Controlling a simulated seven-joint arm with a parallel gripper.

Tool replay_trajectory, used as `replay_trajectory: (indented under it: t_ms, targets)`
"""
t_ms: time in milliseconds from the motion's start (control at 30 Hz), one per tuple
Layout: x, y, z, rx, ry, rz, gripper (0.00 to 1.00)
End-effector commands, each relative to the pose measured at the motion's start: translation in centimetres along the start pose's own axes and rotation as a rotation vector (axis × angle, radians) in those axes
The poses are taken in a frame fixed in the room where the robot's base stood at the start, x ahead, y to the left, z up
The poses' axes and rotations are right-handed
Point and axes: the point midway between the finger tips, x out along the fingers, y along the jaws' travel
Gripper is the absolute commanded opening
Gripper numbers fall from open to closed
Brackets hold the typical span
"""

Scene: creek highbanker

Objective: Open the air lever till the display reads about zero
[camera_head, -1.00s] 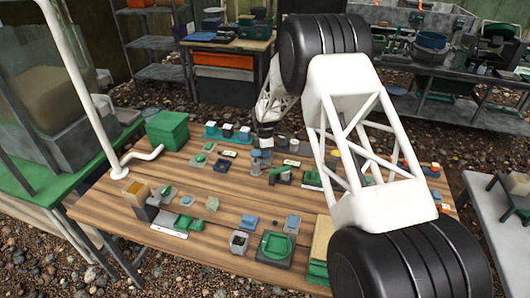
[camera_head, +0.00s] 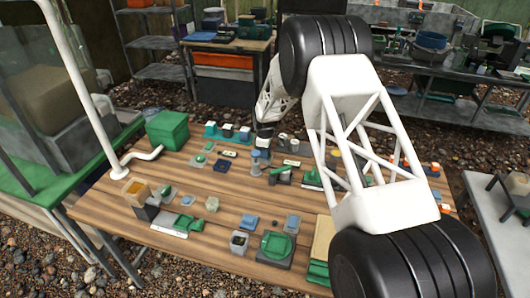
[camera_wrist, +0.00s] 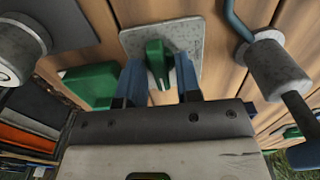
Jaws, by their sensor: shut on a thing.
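A green lever (camera_wrist: 157,60) stands on a light grey plate (camera_wrist: 187,38) in the wrist view. My gripper (camera_wrist: 160,85) has its two blue fingers on either side of the lever and is shut on it. In the head view my gripper (camera_head: 266,132) is at the back part of the wooden bench, small and dark, and its fingertips are hard to make out. I cannot make out a display reading in either view.
The wooden bench (camera_head: 130,215) carries several small fittings. A green box (camera_head: 167,129) stands at its back left. In the wrist view a grey cylinder with a blue hose (camera_wrist: 275,68) is at the right, a round metal part (camera_wrist: 20,48) at the left, and a green block (camera_wrist: 92,84) beside the fingers.

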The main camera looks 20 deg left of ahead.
Motion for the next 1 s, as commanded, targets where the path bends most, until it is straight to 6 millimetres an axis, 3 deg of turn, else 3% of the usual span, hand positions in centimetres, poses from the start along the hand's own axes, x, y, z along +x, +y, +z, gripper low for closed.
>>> replay_trajectory:
  t_ms: [33,67,100,633,1000]
  targets:
    - [-0.1,0.0,-0.1,-0.001,0.001,0.001,0.15]
    - [-0.1,0.0,-0.1,-0.001,0.001,0.001,0.35]
    - [-0.1,0.0,-0.1,-0.001,0.001,0.001,0.38]
    - [-0.2,0.0,0.0,-0.002,0.000,0.000,0.38]
    - [-2.2,0.0,0.0,-0.002,0.000,0.000,0.38]
